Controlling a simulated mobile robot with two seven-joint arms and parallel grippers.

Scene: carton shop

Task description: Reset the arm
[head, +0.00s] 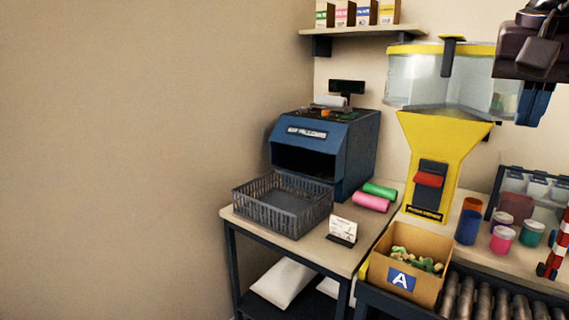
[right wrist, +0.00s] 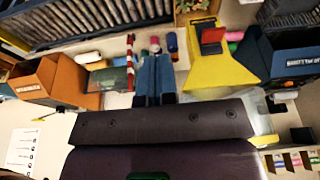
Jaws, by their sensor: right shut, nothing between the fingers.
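My right gripper (head: 533,105) hangs at the upper right of the head view, in front of the wall and beside the clear hopper of the yellow dispenser (head: 428,150). In the right wrist view the blue fingers of this gripper (right wrist: 154,75) lie together, shut with nothing between them. The yellow dispenser also shows in the right wrist view (right wrist: 213,66), right of the fingers. My left gripper is in neither view.
A blue machine (head: 352,150) and an empty grey basket (head: 262,211) stand on the left table. An open carton (head: 418,278) marked A holds green and pale pieces beside the roller conveyor (head: 490,300). Coloured jars (head: 468,227) stand right of the dispenser. A shelf (head: 350,31) holds small boxes.

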